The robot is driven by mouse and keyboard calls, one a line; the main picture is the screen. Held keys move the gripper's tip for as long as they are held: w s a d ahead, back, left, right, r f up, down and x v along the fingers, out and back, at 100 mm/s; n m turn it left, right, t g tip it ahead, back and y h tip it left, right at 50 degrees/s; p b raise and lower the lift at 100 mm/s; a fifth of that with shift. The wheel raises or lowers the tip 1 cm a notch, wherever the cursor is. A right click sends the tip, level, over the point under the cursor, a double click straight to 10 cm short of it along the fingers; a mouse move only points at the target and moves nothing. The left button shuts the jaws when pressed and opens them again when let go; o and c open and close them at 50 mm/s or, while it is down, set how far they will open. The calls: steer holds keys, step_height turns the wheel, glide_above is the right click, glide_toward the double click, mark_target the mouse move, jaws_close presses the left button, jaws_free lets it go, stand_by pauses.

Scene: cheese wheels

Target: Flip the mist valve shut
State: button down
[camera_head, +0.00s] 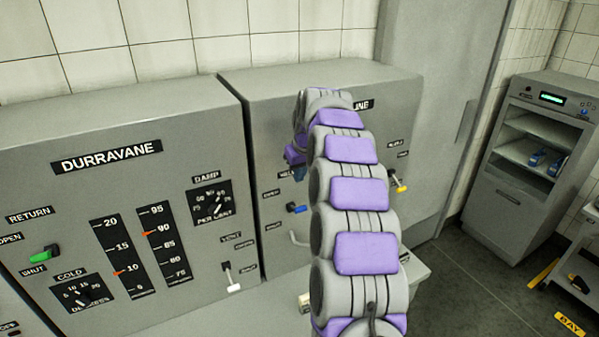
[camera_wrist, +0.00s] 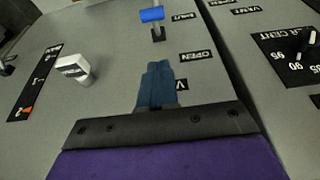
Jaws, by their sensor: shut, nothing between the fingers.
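A valve lever with a blue handle (camera_head: 297,208) is on the front of the right-hand grey cabinet, beside OPEN and SHUT labels. In the wrist view the blue handle (camera_wrist: 152,15) is at the top, level with the SHUT label (camera_wrist: 183,16); the OPEN label (camera_wrist: 197,56) is nearer my fingers. I cannot tell its exact setting. The word MIST is not readable on any label. My gripper (camera_head: 294,156) is mostly behind my arm, above the blue handle. In the wrist view my gripper's blue fingers (camera_wrist: 157,68) are together and empty, apart from the handle, partly covering a label.
A yellow-handled lever (camera_head: 398,187) is right of my arm. The DURRAVANE cabinet (camera_head: 205,120) with dials, scales, a green lever (camera_head: 45,254) and a white vent lever (camera_head: 231,278) is at left. A shelved unit (camera_head: 535,160) stands far right.

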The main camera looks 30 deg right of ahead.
glide_above(301, 207)
steer(key=w, duration=0.2)
step_height(301, 207, down, 6)
steer(key=shift+d+f+p, duration=0.15)
steer(key=shift+f+p, duration=0.05)
steer(key=shift+p, duration=0.2)
steer(key=shift+s+f, duration=0.15)
steer(key=shift+f, duration=0.15)
steer(key=shift+s+f, duration=0.45)
steer(key=shift+f, duration=0.15)
steer(key=shift+s+a+f, duration=0.2)
steer(key=shift+a+f, duration=0.15)
steer(key=shift+f, duration=0.25)
steer(key=shift+d, duration=0.25)
steer(key=shift+s+f, duration=0.1)
steer(key=shift+f, duration=0.05)
